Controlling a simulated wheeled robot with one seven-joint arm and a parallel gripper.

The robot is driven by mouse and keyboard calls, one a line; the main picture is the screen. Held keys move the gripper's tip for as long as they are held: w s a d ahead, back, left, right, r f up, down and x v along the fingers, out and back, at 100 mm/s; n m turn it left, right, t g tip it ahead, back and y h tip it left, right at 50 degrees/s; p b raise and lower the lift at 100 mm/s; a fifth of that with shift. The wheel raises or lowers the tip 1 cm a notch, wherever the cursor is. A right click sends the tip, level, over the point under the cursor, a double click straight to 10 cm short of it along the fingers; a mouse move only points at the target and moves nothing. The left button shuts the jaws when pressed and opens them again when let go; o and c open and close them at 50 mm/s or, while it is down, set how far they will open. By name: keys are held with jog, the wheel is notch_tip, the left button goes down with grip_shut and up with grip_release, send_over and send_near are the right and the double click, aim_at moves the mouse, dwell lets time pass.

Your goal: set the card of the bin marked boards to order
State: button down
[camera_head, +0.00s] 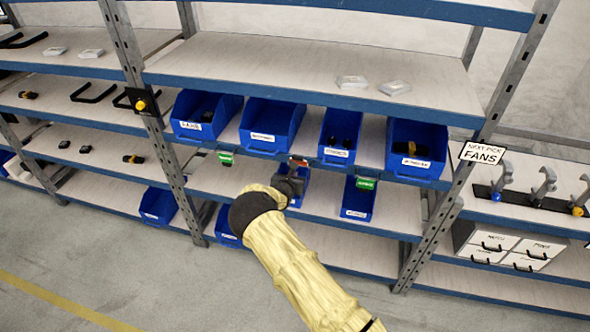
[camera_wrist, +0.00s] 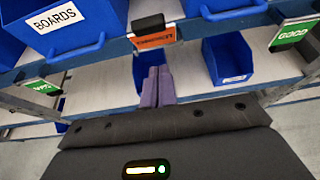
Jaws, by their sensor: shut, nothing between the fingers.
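The blue bin marked BOARDS (camera_wrist: 62,38) is at the upper left of the wrist view. It appears to be the second bin from the left (camera_head: 270,125) on the middle shelf in the head view. An orange card (camera_wrist: 153,37) with a black piece above it hangs at the shelf edge to the right of that bin; its print is too unclear to read. The card also shows in the head view (camera_head: 299,162). My gripper (camera_wrist: 157,72) is shut and empty, its fingertips just below the orange card in the picture; I cannot tell whether they touch.
Green cards hang on the same edge, one at left (camera_head: 226,157) and one reading GOOD at right (camera_wrist: 294,33). Other blue bins stand beside the boards bin, and a blue bin (camera_head: 358,200) sits on the shelf below. A metal post (camera_head: 150,110) stands left.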

notch_tip(320, 180, up, 9)
jog(key=b, duration=0.3)
jog(key=shift+s+r+b, duration=0.15)
jog(key=shift+r+b, duration=0.05)
jog(key=shift+b, duration=0.15)
jog(key=s+d+r+m+g+h+b, duration=0.1)
jog(key=s+d+m+g, duration=0.3)
jog(key=s+d+m, duration=0.5)
jog(key=s+d+r+m+g+h+b, duration=0.1)
jog(key=s+d+r+m+g, duration=0.15)
jog(key=s+d+m, duration=0.6)
jog(key=s+d+r+m+g+y+b, duration=0.1)
jog(key=s+m+g+y, duration=0.1)
jog(key=s+m, duration=0.6)
jog(key=s+d+m+g+y+b, duration=0.1)
jog(key=s+d+m+g+y, duration=0.1)
jog(key=s+m, duration=0.6)
jog(key=s, duration=0.7)
jog(key=shift+s+r+y, duration=0.2)
jog(key=shift+r+y, duration=0.15)
jog(key=shift+y, duration=0.05)
